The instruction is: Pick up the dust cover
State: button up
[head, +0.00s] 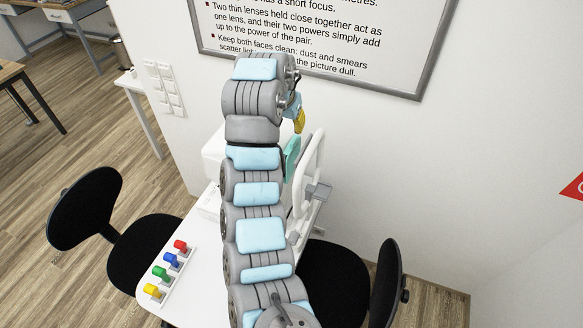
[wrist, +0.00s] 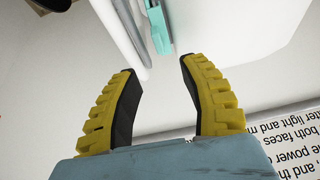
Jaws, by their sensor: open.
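A teal piece (head: 291,158) shows just right of my arm in the head view, beside a white upright frame (head: 311,165). It may be the dust cover, but I cannot tell for sure. The wrist view shows a teal piece (wrist: 158,28) at the top, against the white equipment, beyond my fingertips. My gripper (wrist: 158,66) is open, with its yellow and black fingers apart and nothing between them. In the head view only a little yellow of the gripper (head: 299,120) shows; my arm hides the rest.
Black chairs stand left (head: 84,208) and right (head: 385,285). A framed text board (head: 430,60) hangs on the wall behind. My arm hides much of the table.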

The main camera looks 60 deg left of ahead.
aim_at(294, 140)
jog(key=shift+b+x, duration=0.6)
jog(key=shift+x, duration=2)
jog(key=shift+p+x, duration=1.05)
jog(key=shift+x, duration=1.6)
jog(key=shift+w+d, duration=0.1)
jog(key=shift+d, duration=0.05)
jog(key=shift+c, duration=0.2)
grip_shut()
